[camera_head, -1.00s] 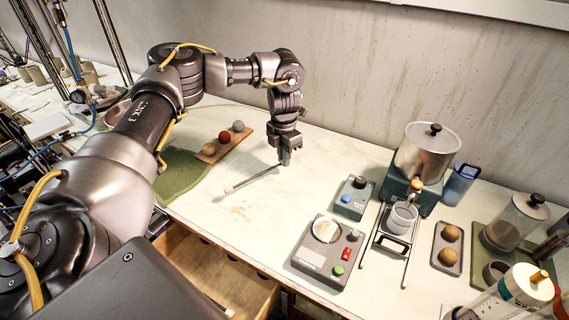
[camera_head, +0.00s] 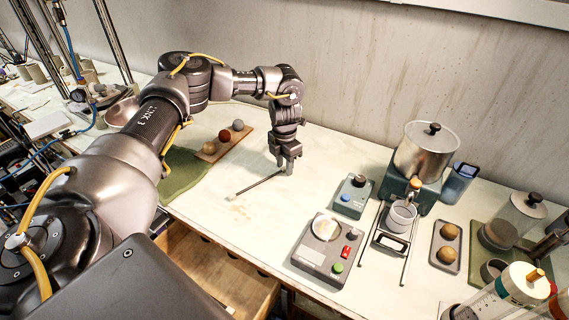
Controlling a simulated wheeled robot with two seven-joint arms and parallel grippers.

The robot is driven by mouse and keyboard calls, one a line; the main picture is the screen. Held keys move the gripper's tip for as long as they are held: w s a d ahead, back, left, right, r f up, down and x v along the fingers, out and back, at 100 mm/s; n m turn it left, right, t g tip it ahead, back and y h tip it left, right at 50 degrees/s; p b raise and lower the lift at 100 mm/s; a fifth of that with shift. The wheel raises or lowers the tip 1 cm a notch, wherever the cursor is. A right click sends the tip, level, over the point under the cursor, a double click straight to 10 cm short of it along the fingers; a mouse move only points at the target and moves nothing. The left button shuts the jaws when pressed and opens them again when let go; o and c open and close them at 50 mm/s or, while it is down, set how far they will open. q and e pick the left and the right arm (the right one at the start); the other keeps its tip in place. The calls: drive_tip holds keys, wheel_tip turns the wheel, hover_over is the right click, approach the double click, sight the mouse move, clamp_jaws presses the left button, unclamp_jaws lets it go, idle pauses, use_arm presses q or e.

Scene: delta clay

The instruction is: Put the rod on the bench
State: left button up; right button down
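The rod (camera_head: 257,185) is thin and dark with a pale tip at its left end. It extends left and toward me from my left gripper (camera_head: 287,170), just above or touching the pale bench (camera_head: 245,230); I cannot tell which. My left gripper points down and appears shut on the rod's right end. The fingertips are small, so the exact grip is hard to see. My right gripper is not in view.
A wooden strip (camera_head: 226,143) with three balls and a green mat (camera_head: 183,172) lie left of the rod. A blue-buttoned box (camera_head: 353,196), a scale (camera_head: 325,250) and a metal pot (camera_head: 425,152) stand right. An open drawer (camera_head: 215,278) is below the front edge.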

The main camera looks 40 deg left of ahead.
use_arm(q)
drive_tip(key=shift+r, duration=0.1)
drive_tip(key=shift+r, duration=0.55)
wheel_tip(320, 180, up, 11)
idle(0.6)
